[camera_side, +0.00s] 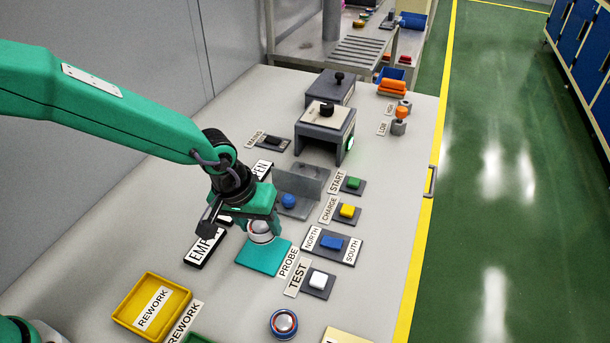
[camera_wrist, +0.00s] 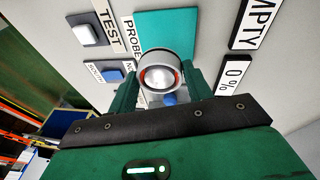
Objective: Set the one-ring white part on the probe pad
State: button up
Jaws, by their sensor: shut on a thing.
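The pad also shows in the wrist view (camera_wrist: 185,22), just beyond the part. I cannot tell whether the part touches the pad. The part's ring count is hard to confirm at this size.
Another round part (camera_side: 283,324) with a red ring stands at the front. A yellow REWORK tray (camera_side: 135,312) is front left. A white TEST button (camera_side: 318,281) and a blue NORTH/SOUTH switch (camera_side: 332,243) lie right of the pad. A grey bracket (camera_side: 302,184) with a blue knob stands behind.

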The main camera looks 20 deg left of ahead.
aim_at(252, 230)
jog(key=shift+f, duration=0.1)
dwell(0.5)
jog(key=shift+f, duration=2.4)
jog(key=shift+f, duration=0.2)
jog(key=o, duration=1.3)
jog(key=shift+s, duration=0.1)
jog(key=shift+v, duration=3.9)
